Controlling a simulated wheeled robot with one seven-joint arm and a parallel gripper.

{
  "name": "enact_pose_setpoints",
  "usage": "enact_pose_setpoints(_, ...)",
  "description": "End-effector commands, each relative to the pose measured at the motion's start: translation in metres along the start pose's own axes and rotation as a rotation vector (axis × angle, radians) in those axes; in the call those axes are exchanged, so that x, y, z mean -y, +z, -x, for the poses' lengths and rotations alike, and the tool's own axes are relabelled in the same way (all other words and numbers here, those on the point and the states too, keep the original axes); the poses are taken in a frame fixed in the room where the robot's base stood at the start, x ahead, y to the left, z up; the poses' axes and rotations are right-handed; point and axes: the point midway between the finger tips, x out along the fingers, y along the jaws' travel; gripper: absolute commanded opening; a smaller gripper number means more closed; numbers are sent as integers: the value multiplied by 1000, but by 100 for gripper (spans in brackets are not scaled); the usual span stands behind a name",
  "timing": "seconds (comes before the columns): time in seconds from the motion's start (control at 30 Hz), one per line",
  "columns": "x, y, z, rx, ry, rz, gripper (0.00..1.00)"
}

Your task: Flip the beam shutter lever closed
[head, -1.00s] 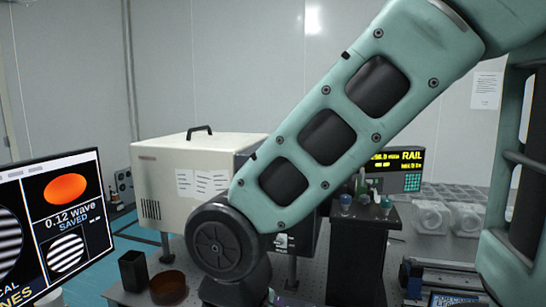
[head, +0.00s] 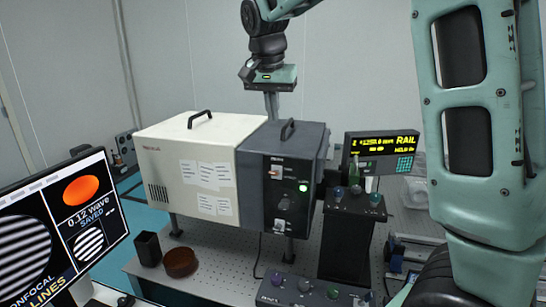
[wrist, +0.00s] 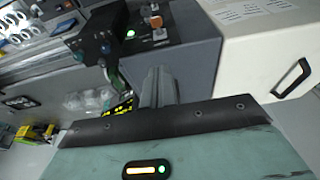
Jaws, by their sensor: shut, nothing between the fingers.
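My gripper (head: 271,108) is at the top middle of the head view, pointing down above and behind the dark grey box (head: 258,165). Its fingers are together and empty; they also show in the wrist view (wrist: 157,90). The box's front panel carries an orange-marked switch (head: 277,171), a lit green lamp (head: 303,187) and, lower, a small lever on a pale plate (head: 283,204). I cannot read which control is the beam shutter lever or its position. The panel controls appear near the top of the wrist view, with the green lamp (wrist: 130,34). My gripper is apart from them.
A cream housing (head: 185,165) adjoins the grey box on the left. A dark handle (head: 288,129) rises from the grey box's top. A black stand with knobs (head: 348,245) and a RAIL display (head: 381,150) are to the right. A monitor (head: 60,230) is at left.

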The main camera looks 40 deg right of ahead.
Motion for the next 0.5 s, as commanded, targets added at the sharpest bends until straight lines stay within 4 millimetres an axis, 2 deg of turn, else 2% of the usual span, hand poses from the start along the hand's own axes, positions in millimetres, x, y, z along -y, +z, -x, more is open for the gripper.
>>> enact_pose_setpoints(0.13, 0, 0, -5, 1, 0, 2, 0)
enact_pose_setpoints(0.27, 0, 0, -20, 3, 3, 3, 0)
enact_pose_setpoints(0.5, 0, 0, -68, 5, 4, 3, 0)
